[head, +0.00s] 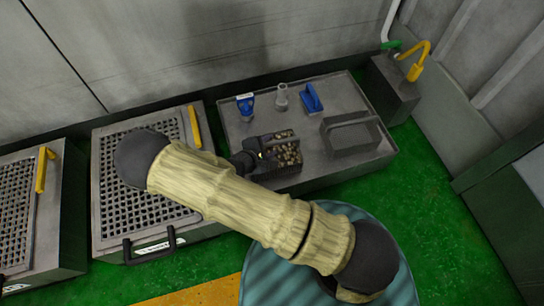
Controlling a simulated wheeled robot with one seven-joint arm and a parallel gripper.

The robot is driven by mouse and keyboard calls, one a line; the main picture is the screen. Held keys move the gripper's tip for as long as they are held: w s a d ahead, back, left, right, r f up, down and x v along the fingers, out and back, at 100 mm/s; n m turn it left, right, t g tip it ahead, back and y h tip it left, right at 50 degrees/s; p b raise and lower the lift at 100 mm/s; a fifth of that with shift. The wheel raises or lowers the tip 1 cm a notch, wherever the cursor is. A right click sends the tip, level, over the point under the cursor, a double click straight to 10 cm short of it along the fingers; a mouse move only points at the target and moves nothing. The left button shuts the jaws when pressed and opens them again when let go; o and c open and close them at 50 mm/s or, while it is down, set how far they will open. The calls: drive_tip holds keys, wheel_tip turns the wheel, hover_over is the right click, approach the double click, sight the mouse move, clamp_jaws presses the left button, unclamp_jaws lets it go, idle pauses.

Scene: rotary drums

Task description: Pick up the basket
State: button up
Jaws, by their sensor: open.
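A dark basket (280,170) filled with small tan pieces stands on the grey bench top, near its front edge. My gripper (264,149) is at the upper left part of this basket, over or beside its rim. It looks open, but it is small and dark here, and I cannot tell whether it touches the basket. My arm hides the area in front and to the left. A second grey container with a raised handle (350,134), apparently empty, stands to the right on the same bench, apart from my gripper.
The grey bench (230,128) also holds a blue-and-white device (245,106), a pale bottle-like item (282,97) and a blue-handled tool (311,98) behind the basket. Grated drum units (107,215) stand to the left. Green floor (440,190) is clear at right.

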drive_tip(key=shift+b+x, duration=0.5)
drive_tip(key=shift+x, duration=0.7)
clamp_jaws()
